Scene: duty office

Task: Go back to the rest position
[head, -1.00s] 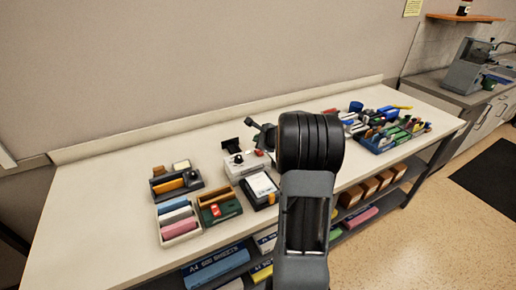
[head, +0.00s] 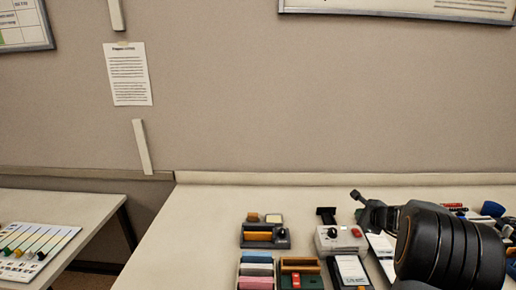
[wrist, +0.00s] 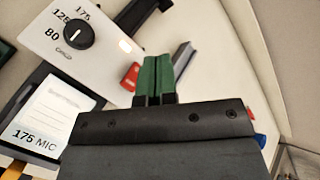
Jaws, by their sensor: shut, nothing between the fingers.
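My gripper (wrist: 159,78) shows in the wrist view with its two green fingers together and nothing between them. It hangs over the bench beside a white device (wrist: 85,35) with a black dial marked 80, 125 and 175. In the head view my arm reaches in from the lower right over the bench. The gripper end (head: 362,203) is partly hidden behind the arm's dark joint, close to the white device (head: 340,238), which has a red button. I cannot tell the exact gap between them.
The bench (head: 190,225) holds an orange and black holder (head: 264,236), a tray of coloured blocks (head: 256,270), a green box (head: 301,274) and a black-framed label unit (head: 350,270). Its left part is bare. A second table (head: 95,212) with a chart (head: 35,248) stands left.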

